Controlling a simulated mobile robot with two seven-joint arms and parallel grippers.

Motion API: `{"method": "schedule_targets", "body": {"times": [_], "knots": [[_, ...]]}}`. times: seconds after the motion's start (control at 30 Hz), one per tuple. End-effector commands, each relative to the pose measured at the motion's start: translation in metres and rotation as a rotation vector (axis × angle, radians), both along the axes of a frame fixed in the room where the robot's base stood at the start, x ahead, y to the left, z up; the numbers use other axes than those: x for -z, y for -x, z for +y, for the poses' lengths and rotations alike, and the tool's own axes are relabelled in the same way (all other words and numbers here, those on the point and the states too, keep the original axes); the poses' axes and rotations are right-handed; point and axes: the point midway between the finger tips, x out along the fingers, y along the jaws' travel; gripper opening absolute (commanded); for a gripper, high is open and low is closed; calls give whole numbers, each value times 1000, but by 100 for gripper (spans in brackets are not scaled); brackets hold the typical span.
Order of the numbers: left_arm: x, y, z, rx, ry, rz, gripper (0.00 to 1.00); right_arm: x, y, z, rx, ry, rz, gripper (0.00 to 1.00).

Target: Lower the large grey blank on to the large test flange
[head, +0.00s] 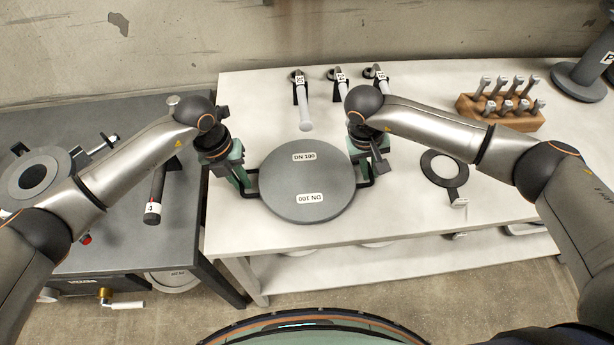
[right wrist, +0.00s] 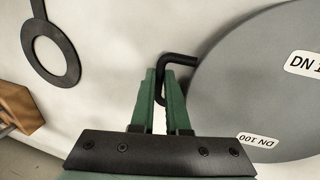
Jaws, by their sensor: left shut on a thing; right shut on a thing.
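The large grey blank (head: 308,181) is a round disc with two "DN 100" labels and a black bent handle on each side. It is over the white table; I cannot tell whether it touches the top. My left gripper (head: 249,188) is shut on its left handle. My right gripper (head: 366,180) is shut on its right handle. The right wrist view shows the green fingers (right wrist: 163,85) around the black handle (right wrist: 178,60) beside the blank (right wrist: 245,95). A grey flange (head: 20,182) with a dark bore is on the dark bench at far left, apart from the blank.
The white table (head: 420,222) holds a black ring gasket (head: 438,165), a wooden block (head: 510,118) of bolts and several upright tools along the back. A dark pipe stand (head: 580,82) is at back right. A handled tool (head: 156,190) lies on the dark bench (head: 120,240). A gap separates the tables.

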Motion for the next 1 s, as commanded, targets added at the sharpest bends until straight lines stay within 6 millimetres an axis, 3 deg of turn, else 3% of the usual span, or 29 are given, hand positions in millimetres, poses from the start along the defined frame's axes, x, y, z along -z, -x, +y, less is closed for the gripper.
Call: {"method": "schedule_targets", "body": {"times": [0.47, 1.0], "knots": [[-6, -1, 0, -1, 1, -3, 0, -5, -1, 0, 1, 0, -2, 0], [-49, -1, 0, 0, 1, -2, 0, -48, -1, 0, 1, 0, -1, 0]]}}
